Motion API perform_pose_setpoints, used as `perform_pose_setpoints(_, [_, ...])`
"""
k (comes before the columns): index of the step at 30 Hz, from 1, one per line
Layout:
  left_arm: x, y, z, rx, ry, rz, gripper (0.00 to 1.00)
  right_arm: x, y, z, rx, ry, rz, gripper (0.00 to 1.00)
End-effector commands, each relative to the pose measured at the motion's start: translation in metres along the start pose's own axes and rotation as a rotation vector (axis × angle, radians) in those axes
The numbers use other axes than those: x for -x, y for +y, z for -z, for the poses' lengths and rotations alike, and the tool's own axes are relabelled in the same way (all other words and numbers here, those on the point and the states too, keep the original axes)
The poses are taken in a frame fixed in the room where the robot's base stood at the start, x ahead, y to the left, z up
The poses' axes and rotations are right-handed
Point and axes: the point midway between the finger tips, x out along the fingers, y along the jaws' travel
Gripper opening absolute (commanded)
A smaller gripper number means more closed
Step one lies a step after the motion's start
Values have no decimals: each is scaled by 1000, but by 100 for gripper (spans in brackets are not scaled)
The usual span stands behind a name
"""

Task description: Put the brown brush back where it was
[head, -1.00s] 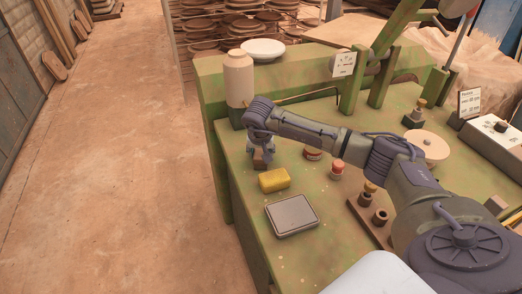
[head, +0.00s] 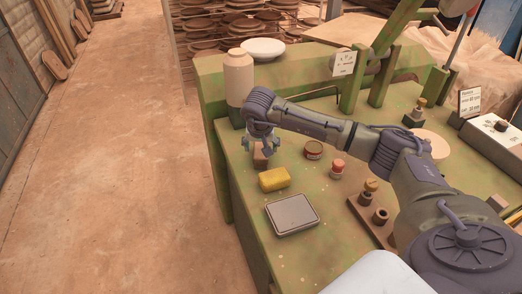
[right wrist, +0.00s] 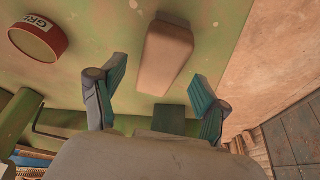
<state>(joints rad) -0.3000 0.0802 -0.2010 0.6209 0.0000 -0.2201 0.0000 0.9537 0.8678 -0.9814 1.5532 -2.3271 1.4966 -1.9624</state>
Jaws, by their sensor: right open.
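The brown brush (head: 260,158) stands on the green bench top near its left edge, behind the yellow sponge. In the right wrist view it is a pale brown block (right wrist: 165,55) just beyond the fingertips, between their lines. My right gripper (head: 262,145) is directly above and behind the brush. The gripper hides the top part of the brush in the head view. My left gripper is not in view.
The yellow sponge (head: 274,179) and a grey flat box (head: 292,214) lie in front. A round red tin (head: 313,150) and a small red-topped item (head: 337,168) stand to the right. A beige bottle (head: 238,78) stands behind the gripper. The bench's left edge is close.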

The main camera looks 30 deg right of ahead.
Motion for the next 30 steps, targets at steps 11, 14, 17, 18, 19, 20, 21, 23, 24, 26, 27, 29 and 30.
perform_pose_setpoints(11, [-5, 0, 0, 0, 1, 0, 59, 74, -1, 1, 0, 2, 3, 74])
perform_pose_setpoints(14, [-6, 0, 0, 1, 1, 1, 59, 82, 0, 0, 0, 1, 1, 74])
perform_pose_setpoints(17, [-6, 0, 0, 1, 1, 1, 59, 86, 0, 0, 0, 0, 1, 74])
perform_pose_setpoints(18, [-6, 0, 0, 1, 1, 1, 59, 87, 0, 0, 0, 0, 0, 74])
perform_pose_setpoints(19, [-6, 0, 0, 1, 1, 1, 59, 87, 0, 0, 0, -1, 0, 74])
perform_pose_setpoints(20, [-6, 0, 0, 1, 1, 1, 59, 87, 0, 0, 0, -1, 0, 74])
perform_pose_setpoints(21, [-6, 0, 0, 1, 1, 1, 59, 87, 0, 0, 0, -1, 0, 74])
perform_pose_setpoints(23, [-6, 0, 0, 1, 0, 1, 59, 87, 0, 0, 0, 0, 0, 74])
perform_pose_setpoints(24, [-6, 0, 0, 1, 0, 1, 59, 87, 0, 0, 0, 0, 0, 74])
perform_pose_setpoints(26, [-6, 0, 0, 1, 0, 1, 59, 87, 0, 0, 0, 0, 0, 74])
perform_pose_setpoints(27, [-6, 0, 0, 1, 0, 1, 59, 87, 0, 0, 0, 0, 0, 74])
perform_pose_setpoints(29, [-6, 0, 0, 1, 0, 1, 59, 87, 0, 0, 0, 0, 0, 74])
perform_pose_setpoints(30, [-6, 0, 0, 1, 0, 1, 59, 87, 0, 0, 0, 0, 0, 74])
